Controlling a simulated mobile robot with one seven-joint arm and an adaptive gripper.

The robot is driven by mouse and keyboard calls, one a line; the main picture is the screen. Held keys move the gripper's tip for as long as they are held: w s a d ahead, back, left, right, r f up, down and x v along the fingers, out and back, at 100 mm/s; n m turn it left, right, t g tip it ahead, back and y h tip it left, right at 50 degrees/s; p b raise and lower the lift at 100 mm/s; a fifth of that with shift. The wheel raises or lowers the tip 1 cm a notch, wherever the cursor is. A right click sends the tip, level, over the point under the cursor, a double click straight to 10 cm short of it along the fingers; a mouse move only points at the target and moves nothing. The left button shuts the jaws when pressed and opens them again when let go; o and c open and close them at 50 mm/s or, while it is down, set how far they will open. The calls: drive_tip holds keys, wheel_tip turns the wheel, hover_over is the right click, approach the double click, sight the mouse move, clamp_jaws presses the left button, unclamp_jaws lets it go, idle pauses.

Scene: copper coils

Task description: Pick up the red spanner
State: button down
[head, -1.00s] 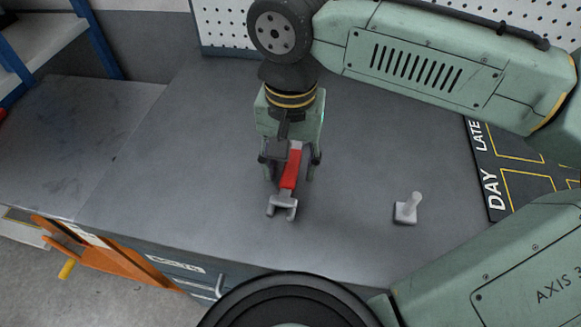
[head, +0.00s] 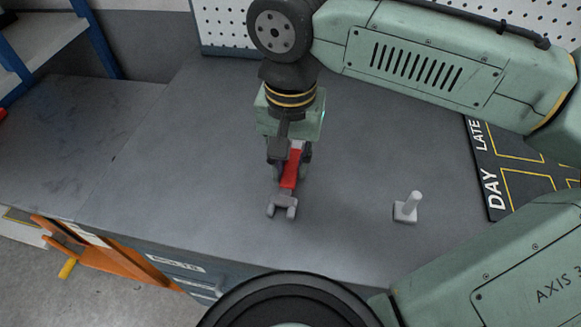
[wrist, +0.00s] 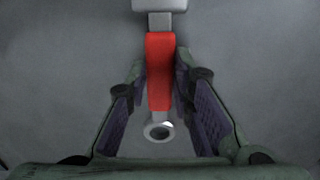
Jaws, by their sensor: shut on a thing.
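The red spanner (head: 289,172) has a red grip and a grey open jaw end that points toward the front edge of the bench. My gripper (head: 289,165) is over it, with its fingers down on both sides of the red grip, shut on it. In the wrist view the red spanner (wrist: 160,72) runs lengthwise between the fingers, its ring end nearest the palm. The wrist view leaves the exact finger contact unclear. The spanner seems at or very near the bench top.
The grey bench (head: 200,170) is mostly clear around the spanner. A small light-grey peg on a square base (head: 405,212) stands to the right. A dark mat marked DAY and LATE (head: 500,165) lies further right. A pegboard (head: 222,25) stands behind. An orange frame (head: 100,258) is at the front left.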

sight(292, 170)
drive_tip(key=shift+r, duration=0.4)
drive_tip(key=r, duration=0.2)
drive_tip(key=shift+s+d+r, duration=0.15)
drive_tip(key=shift+s+r, duration=0.1)
drive_tip(key=shift+r, duration=0.15)
drive_tip(key=s+d, duration=0.2)
drive_tip(key=s, duration=0.2)
drive_tip(key=s+d+r+b, duration=0.1)
drive_tip(key=s+d, duration=0.1)
drive_tip(key=s, duration=0.3)
drive_tip(key=s+d+b, duration=0.1)
drive_tip(key=s+d, duration=0.2)
drive_tip(key=s, duration=0.1)
drive_tip(key=shift+s+r, duration=0.2)
drive_tip(key=shift+s, duration=0.15)
drive_tip(key=shift+a, duration=0.1)
